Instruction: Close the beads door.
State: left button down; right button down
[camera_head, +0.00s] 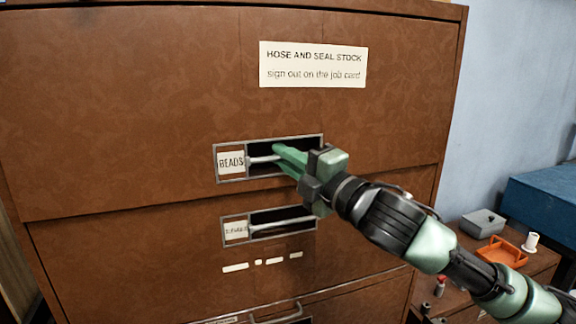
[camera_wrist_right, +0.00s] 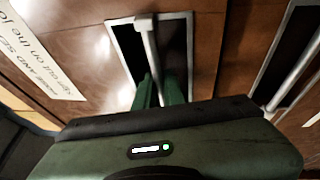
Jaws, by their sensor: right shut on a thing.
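The beads door (camera_head: 120,110) is the wide brown upper front of the cabinet. Its "BEADS" label (camera_head: 231,162) sits in a metal frame beside a dark recess with a light bar handle (camera_head: 262,159). My right gripper (camera_head: 279,157) reaches in from the right, its green fingers at the recess, shut on the handle. In the right wrist view the fingers (camera_wrist_right: 161,88) close around the lower part of the handle (camera_wrist_right: 148,45), over the dark recess. I cannot tell how far the door stands from the cabinet. My left gripper is not in view.
A second front (camera_head: 110,265) with its own recessed handle (camera_head: 280,222) lies below. A paper sign (camera_head: 313,65) is on the beads door. At right, a low surface holds an orange tray (camera_head: 503,252), a grey box (camera_head: 482,223) and a white spool (camera_head: 530,242), near a blue box (camera_head: 545,205).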

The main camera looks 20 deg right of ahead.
jog(key=shift+w+f, duration=0.2)
jog(key=shift+w, duration=0.35)
jog(key=shift+w+r, duration=0.1)
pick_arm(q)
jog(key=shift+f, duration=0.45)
pick_arm(e)
jog(key=shift+r, duration=0.1)
jog(key=c, duration=1.8)
grip_release()
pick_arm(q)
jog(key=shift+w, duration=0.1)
pick_arm(e)
jog(key=shift+w, duration=0.15)
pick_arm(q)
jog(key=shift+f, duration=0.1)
